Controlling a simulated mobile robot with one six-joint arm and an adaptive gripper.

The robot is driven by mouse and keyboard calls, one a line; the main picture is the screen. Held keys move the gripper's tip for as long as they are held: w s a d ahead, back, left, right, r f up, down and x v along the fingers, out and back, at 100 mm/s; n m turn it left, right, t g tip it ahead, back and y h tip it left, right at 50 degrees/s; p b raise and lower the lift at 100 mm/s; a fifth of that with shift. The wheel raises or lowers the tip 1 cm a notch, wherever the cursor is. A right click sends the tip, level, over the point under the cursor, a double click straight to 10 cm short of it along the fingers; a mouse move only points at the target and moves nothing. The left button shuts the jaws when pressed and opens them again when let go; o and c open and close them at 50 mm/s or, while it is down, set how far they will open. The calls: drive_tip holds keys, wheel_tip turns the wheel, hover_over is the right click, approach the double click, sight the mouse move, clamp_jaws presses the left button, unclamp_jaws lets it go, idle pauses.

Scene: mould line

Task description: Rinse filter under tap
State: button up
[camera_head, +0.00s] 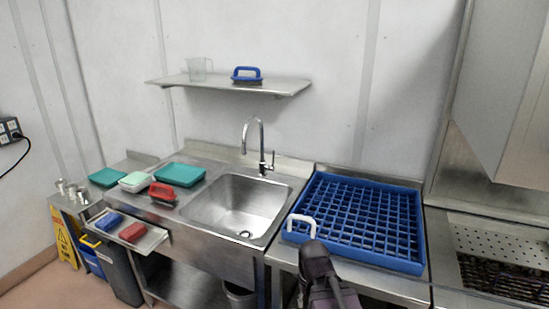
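The tap (259,145) is a tall curved steel spout that stands behind the sink basin (240,205), with its outlet over the basin's back edge. The basin looks empty, and no water stream shows. My gripper (314,246), dark, reaches in from the bottom edge, right of the sink and at the front of the blue rack. I cannot single out the filter for certain; a perforated steel plate (500,241) lies in the machine at right.
A blue grid rack (405,262) covers the counter right of the sink. Left are teal trays (180,174), a red-handled brush (162,191) and a small tray (150,240) with blue and red blocks. A shelf (225,85) hangs above. A machine hood (500,95) overhangs the right.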

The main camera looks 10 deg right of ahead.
wheel_tip(320, 180, up, 16)
drive_tip(key=p, duration=1.5)
drive_tip(key=shift+d, duration=0.15)
